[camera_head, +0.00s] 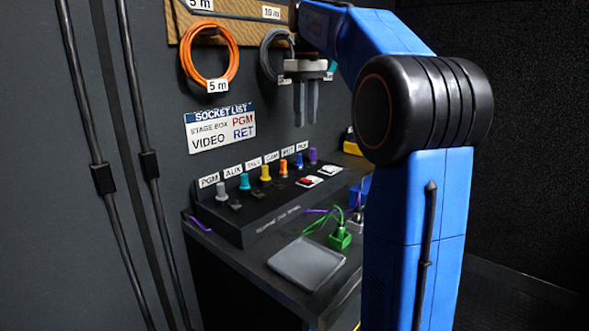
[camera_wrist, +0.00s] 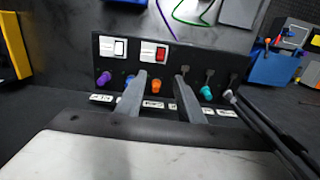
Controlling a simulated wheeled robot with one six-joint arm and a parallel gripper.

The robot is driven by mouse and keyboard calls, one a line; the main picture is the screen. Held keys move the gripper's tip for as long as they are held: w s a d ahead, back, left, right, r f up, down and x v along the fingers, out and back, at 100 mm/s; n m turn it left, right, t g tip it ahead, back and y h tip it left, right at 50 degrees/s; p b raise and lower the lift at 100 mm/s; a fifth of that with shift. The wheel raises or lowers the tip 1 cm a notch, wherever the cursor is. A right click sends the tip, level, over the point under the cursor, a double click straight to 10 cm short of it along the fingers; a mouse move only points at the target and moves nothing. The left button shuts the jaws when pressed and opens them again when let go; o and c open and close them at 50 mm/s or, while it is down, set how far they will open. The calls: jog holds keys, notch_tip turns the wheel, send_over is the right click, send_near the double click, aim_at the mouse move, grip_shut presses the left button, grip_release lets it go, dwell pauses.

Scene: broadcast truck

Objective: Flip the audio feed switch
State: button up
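A sloped black panel (camera_head: 262,212) stands on the dark bench and holds two rocker switches. One is a red switch (camera_head: 306,181) on a white plate; it also shows in the wrist view (camera_wrist: 160,54). The other is a white switch (camera_head: 330,170), seen too in the wrist view (camera_wrist: 120,47). I cannot read which one is the audio feed switch.
Several coloured plugs (camera_head: 245,182) stand along the panel under white labels. A grey tray (camera_head: 305,263) and a green connector (camera_head: 340,238) with cables lie in front.

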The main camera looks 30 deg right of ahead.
aim_at(304, 179)
notch_tip(304, 179, down, 17)
jog(key=shift+f, duration=0.2)
dwell(0.5)
jog(key=shift+c, duration=0.3)
